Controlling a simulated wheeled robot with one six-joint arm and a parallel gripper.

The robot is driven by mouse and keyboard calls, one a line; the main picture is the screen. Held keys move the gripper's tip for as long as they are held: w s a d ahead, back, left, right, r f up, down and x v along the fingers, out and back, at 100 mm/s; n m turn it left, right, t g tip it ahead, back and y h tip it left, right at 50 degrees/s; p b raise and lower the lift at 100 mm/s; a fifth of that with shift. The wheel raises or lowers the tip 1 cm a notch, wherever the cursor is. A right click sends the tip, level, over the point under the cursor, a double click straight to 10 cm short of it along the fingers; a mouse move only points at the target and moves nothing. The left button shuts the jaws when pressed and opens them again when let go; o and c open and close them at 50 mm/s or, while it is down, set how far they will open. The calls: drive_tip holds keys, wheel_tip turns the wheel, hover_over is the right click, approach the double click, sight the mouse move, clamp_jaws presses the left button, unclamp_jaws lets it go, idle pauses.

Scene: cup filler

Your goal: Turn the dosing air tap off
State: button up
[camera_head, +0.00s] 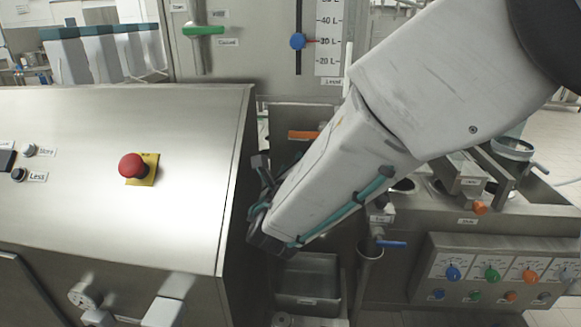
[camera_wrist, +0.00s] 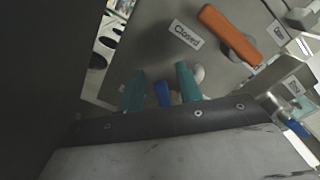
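An orange lever handle (camera_wrist: 230,34) lies on a metal panel in the wrist view, between a "Closed" label (camera_wrist: 186,34) and a label that seems to read "Open" (camera_wrist: 277,33). It slants from upper left to lower right. The orange lever also shows in the head view (camera_head: 303,135), behind my gripper. No readable label names the dosing air tap. My gripper (camera_wrist: 160,88) has its two teal fingertips apart, just below and left of the lever. A small blue part (camera_wrist: 163,94) shows between them, with gaps on both sides.
A steel cabinet with a red stop button (camera_head: 132,166) stands left. A green lever (camera_head: 203,30) and blue level slider (camera_head: 298,41) are behind. A blue-handled tap (camera_head: 391,244) and a dial panel (camera_head: 497,268) are right. My arm runs close beside the cabinet's edge.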

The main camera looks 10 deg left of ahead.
drive_tip(key=s, duration=0.7)
drive_tip(key=shift+s+d, duration=0.2)
drive_tip(key=shift+s, duration=0.2)
